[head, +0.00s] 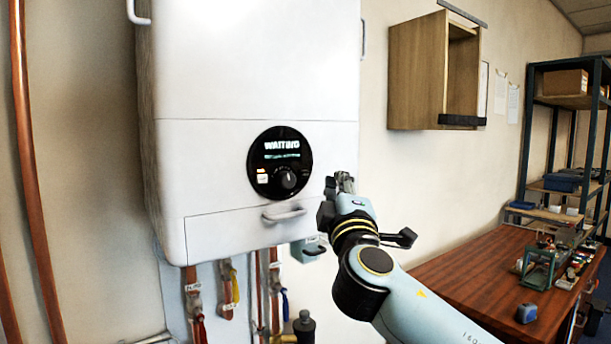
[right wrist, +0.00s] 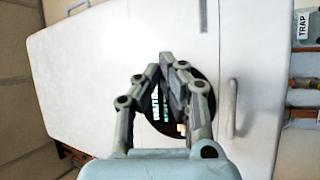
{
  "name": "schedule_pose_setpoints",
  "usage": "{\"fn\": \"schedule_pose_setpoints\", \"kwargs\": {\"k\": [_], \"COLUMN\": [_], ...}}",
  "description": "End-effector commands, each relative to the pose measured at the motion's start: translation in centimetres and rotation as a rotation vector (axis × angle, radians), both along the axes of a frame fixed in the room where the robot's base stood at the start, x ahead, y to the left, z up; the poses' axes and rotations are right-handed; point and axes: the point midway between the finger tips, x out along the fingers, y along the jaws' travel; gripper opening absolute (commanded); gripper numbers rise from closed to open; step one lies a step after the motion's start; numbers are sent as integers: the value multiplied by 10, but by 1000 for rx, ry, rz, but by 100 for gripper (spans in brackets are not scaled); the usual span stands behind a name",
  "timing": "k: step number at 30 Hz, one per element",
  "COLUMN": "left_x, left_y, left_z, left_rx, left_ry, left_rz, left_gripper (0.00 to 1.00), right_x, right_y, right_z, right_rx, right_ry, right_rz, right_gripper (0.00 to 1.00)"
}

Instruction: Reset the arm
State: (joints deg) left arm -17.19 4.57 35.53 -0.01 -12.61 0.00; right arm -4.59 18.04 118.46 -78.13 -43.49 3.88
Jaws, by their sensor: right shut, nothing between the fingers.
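My right arm (head: 400,290) reaches in from the lower right in the head view. My right gripper (head: 344,182) is shut and empty, just right of the white boiler's (head: 250,80) lower front. In the right wrist view the shut gripper (right wrist: 170,62) points at the boiler front (right wrist: 85,75) and partly covers the round black control panel. In the head view that panel (head: 280,163) shows a display that seems to read "WAITING", a dark knob and a small lit button. My left gripper is not in view.
A grey handle (head: 283,215) sticks out below the panel. Copper pipes and valves with tags (head: 228,285) hang under the boiler. An open wooden cupboard (head: 418,75) is on the wall. A wooden bench (head: 470,265) with tools and a shelf rack (head: 530,130) stand at right.

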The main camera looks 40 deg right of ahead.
Motion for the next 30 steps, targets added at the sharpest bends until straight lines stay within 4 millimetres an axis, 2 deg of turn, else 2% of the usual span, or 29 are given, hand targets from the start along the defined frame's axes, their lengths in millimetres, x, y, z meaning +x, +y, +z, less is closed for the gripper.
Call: {"fn": "schedule_pose_setpoints", "kwargs": {"k": [20, 23, 26, 29, 30], "left_x": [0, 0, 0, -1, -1], "left_y": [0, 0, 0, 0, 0], "left_z": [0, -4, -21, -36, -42], "left_rx": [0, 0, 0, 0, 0], "left_ry": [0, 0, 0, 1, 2], "left_rz": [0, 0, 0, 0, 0], "left_gripper": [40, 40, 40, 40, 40], "right_x": [0, 0, -3, 0, 2], "right_y": [0, 0, 1, -5, -7], "right_z": [0, -6, -39, -100, -131], "right_rx": [0, 1, 15, 53, 81], "right_ry": [0, 4, 33, 120, 166], "right_rz": [0, 0, -3, -16, -15], "right_gripper": [0, 0, 0, 0, 0]}}
